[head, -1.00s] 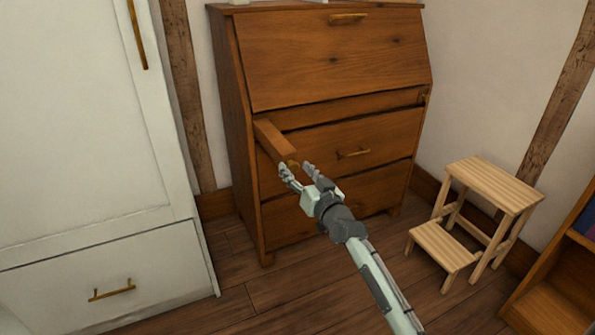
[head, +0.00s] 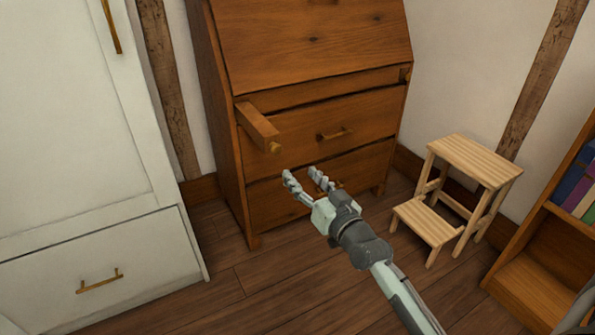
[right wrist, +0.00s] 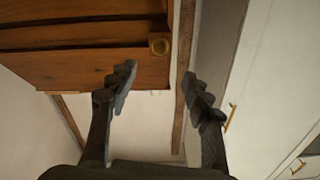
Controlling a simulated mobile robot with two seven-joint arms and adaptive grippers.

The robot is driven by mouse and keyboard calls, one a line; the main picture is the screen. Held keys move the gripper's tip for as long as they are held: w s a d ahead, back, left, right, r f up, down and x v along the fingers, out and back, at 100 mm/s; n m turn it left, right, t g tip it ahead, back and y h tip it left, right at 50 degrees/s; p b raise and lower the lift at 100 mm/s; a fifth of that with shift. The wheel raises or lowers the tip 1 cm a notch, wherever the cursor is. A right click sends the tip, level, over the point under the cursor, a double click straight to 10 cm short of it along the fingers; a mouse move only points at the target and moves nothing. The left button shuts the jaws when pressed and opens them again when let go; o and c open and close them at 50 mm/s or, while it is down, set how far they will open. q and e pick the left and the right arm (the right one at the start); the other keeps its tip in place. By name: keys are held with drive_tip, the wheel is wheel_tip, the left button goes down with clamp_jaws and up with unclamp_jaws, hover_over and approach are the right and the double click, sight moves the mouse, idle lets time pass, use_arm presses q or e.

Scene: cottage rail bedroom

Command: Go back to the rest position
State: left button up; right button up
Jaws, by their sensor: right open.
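My right gripper (head: 302,176) is open and empty in the head view, in front of the wooden bureau (head: 315,45) and below and to the right of the pulled-out support bar (head: 256,123). The bureau's sloping lid is shut. My left gripper is not in view.
A white wardrobe (head: 75,130) stands at the left. A light wooden step stool (head: 470,160) stands right of the bureau. A low bookshelf (head: 540,255) with several books is at the right edge. Bare plank floor (head: 265,285) lies in front of the bureau.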

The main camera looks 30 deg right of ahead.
idle(0.4)
drive_tip(key=s+a+f+n+g, duration=0.2)
drive_tip(key=s+f+g, duration=0.3)
drive_tip(key=f, duration=0.5)
drive_tip(key=s+a+f+n+g, duration=0.1)
drive_tip(key=s+a+f+g, duration=0.15)
drive_tip(key=s+f, duration=0.5)
drive_tip(key=s+d+f+g+h, duration=0.2)
drive_tip(key=s+f+g, duration=0.5)
drive_tip(key=s+f, duration=0.4)
drive_tip(key=s+d, duration=0.1)
drive_tip(key=s, duration=0.2)
drive_tip(key=shift+n, duration=0.4)
drive_tip(key=shift+s, duration=0.1)
